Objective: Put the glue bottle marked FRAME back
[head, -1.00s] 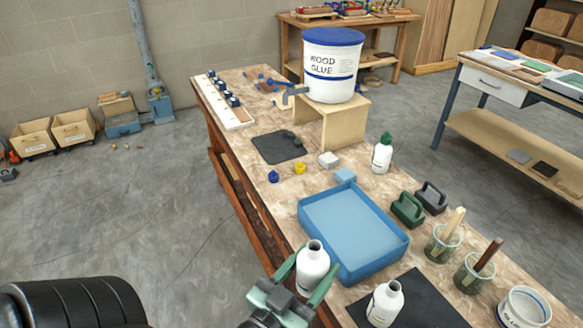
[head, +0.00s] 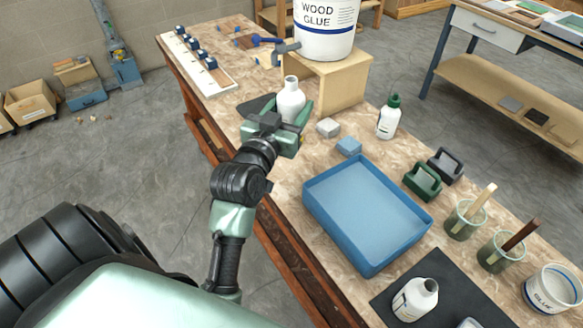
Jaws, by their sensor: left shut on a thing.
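My left gripper (head: 287,117) is shut around a white open-topped bottle (head: 291,96) and holds it upright near the far dark mat (head: 255,104). No label can be read on this bottle. A second white open bottle (head: 415,299) stands on the black mat (head: 462,293) at the front, its label too small to read. A third white bottle with a green cap (head: 388,117) stands right of the wooden stand. My right gripper is not in view.
A white wood glue bucket (head: 323,28) sits on a wooden stand (head: 345,85) just behind the held bottle, its spigot (head: 286,50) pointing left. A blue tray (head: 367,213) fills the middle. Green and grey handled blocks, brush jars and a glue tub (head: 553,290) line the right side.

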